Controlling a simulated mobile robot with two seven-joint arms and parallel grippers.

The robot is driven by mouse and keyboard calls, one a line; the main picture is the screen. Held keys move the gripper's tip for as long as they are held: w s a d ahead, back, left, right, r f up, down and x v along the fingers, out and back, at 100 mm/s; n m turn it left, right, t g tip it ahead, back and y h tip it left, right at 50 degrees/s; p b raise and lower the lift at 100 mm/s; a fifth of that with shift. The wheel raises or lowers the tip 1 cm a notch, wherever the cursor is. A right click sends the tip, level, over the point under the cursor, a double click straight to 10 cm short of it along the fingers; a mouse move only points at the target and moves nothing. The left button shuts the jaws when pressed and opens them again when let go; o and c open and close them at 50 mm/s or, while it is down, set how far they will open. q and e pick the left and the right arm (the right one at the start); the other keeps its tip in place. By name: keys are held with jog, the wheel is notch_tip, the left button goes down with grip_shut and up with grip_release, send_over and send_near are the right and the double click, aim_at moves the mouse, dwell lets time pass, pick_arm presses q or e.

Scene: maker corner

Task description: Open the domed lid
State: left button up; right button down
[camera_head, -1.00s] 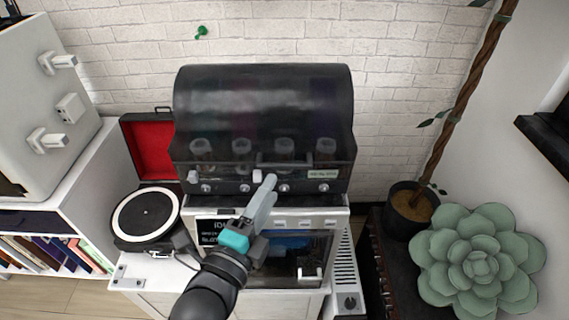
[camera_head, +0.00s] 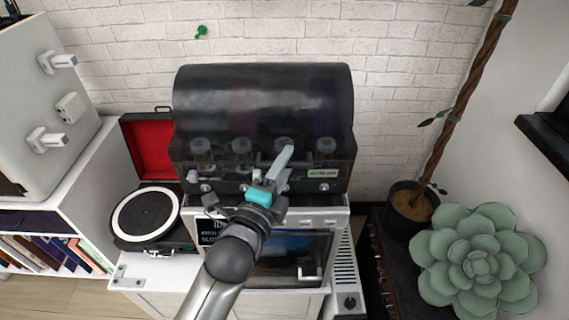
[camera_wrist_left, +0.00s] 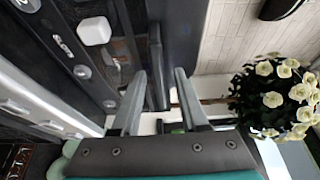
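The domed lid (camera_head: 262,95) is a dark, see-through half-cylinder cover on a dark machine. It is down, with several jars or knobs showing dimly behind its front. A bar handle (camera_head: 264,157) sits low on the lid's front, partly hidden by my gripper. My left gripper (camera_head: 284,157) is in front of the handle, its fingers pointing at the lid. In the left wrist view its two fingers (camera_wrist_left: 160,78) are apart, and a dark bar, seemingly the handle, shows between or just beyond their tips; contact cannot be told. My right gripper is not in view.
The machine stands on a white oven-like unit (camera_head: 335,222). A turntable (camera_head: 146,216) with a raised red-lined lid is at the left. A potted plant (camera_head: 408,212) and a large green succulent (camera_head: 478,262) are at the right. A white brick wall (camera_head: 390,50) is behind.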

pick_arm(q)
grip_shut()
dwell(1.2)
